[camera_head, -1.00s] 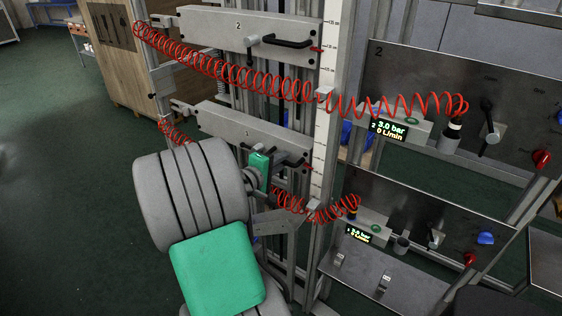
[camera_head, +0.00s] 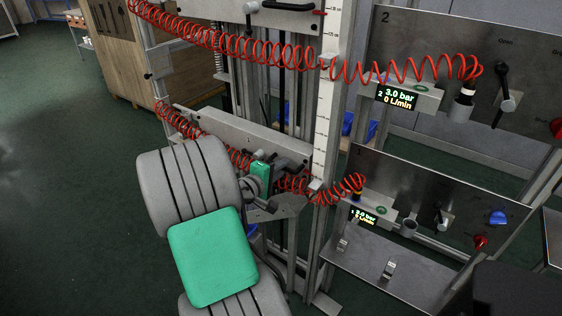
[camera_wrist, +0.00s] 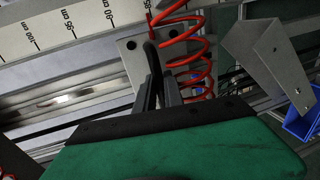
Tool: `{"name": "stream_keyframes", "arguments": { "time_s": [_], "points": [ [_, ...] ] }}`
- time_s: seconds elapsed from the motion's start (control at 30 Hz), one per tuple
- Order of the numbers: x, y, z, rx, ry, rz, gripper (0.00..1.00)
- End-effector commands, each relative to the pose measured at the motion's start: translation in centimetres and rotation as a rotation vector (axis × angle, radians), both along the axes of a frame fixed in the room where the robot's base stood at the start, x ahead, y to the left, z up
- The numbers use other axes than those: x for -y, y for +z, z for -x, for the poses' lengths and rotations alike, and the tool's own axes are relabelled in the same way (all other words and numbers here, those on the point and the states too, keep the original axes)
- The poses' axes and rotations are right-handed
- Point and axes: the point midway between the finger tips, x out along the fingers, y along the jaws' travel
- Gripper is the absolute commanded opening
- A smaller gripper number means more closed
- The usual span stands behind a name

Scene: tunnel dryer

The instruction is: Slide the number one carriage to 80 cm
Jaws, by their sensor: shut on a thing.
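The number one carriage (camera_head: 225,130) is a long grey bar marked 1, low on the vertical rails, with a black handle at its right end. My gripper (camera_head: 283,163) is shut on this handle, partly hidden by the wrist. In the wrist view my gripper (camera_wrist: 160,92) has its dark fingers around the handle (camera_wrist: 152,62). The white centimetre scale (camera_head: 325,85) runs down the post to the right of the carriage.
The number two carriage (camera_head: 225,8) is above, cut by the top edge. Red coiled hoses (camera_head: 220,45) run across to the upper panel (camera_head: 440,60) and lower panel (camera_head: 400,190). A wooden cabinet (camera_head: 120,60) stands at the back left. Open green floor lies at left.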

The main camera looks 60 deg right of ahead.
Motion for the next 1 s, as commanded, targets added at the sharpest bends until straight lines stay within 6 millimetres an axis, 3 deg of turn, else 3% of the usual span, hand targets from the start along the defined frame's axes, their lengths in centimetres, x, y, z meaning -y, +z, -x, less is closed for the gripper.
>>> {"name": "stream_keyframes", "arguments": {
  "time_s": [0.03,0.23,0.73,0.77,1.0],
  "points": [
    [-0.1,-2.5,0.1,-0.005,-0.001,-0.011,0.00],
    [-0.1,-5.4,0.1,-0.003,-0.001,-0.009,0.00],
    [-0.1,-6.4,0.1,-0.004,-0.001,-0.011,0.00],
    [-0.1,-6.4,0.1,-0.004,-0.001,-0.012,0.13],
    [-0.1,-6.2,0.0,-0.003,0.001,-0.008,0.33]
  ]
}}
